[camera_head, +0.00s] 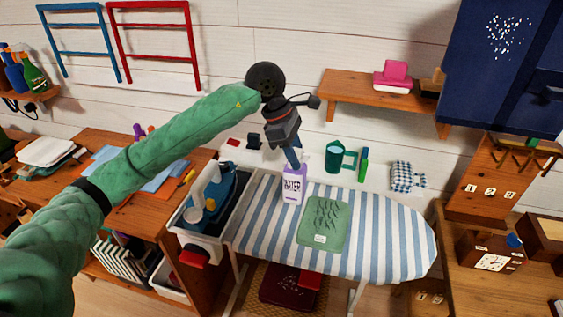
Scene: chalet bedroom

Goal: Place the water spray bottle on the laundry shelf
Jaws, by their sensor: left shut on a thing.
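The water spray bottle (292,190) is pale purple with a white label reading "WATER". It is upright at the back of the striped ironing board (390,235); I cannot tell whether its base touches the board. My left gripper (293,155) comes from above and is shut on the bottle's top, partly hiding it. A wooden wall shelf (345,88) is at the upper right, with pink and white items on it. Another small wooden shelf (42,96) at the far left holds several spray bottles. I cannot tell which one is the laundry shelf. My right gripper is not in view.
A folded green cloth (323,225) lies on the board. A blue cabinet (490,70) hangs upper right.

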